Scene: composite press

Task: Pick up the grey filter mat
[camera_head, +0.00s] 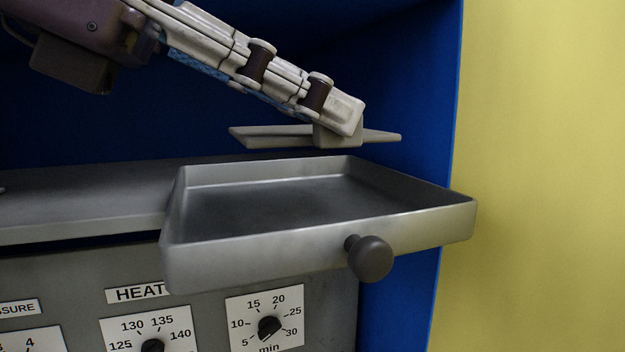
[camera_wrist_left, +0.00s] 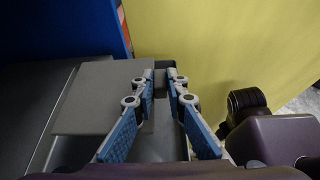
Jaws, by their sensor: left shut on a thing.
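The grey filter mat (camera_head: 270,136) is a thin flat plate with a raised block on it. In the head view it is seen nearly edge-on, roughly level, above the back rim of the metal tray. A dark gap shows between it and the rim. My left gripper (camera_head: 343,122) comes from the upper left and is shut on the raised block. In the left wrist view the mat (camera_wrist_left: 95,100) shows as a flat plate left of the left gripper (camera_wrist_left: 164,78); the fingers cover part of it. My right gripper is not in view.
The shallow metal tray (camera_head: 320,257) is empty where visible and has a dark round knob (camera_head: 370,258) in front. A grey shelf (camera_head: 85,203) lies to its left, above a dial panel (camera_head: 230,312). A blue wall (camera_head: 425,100) stands close behind and right.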

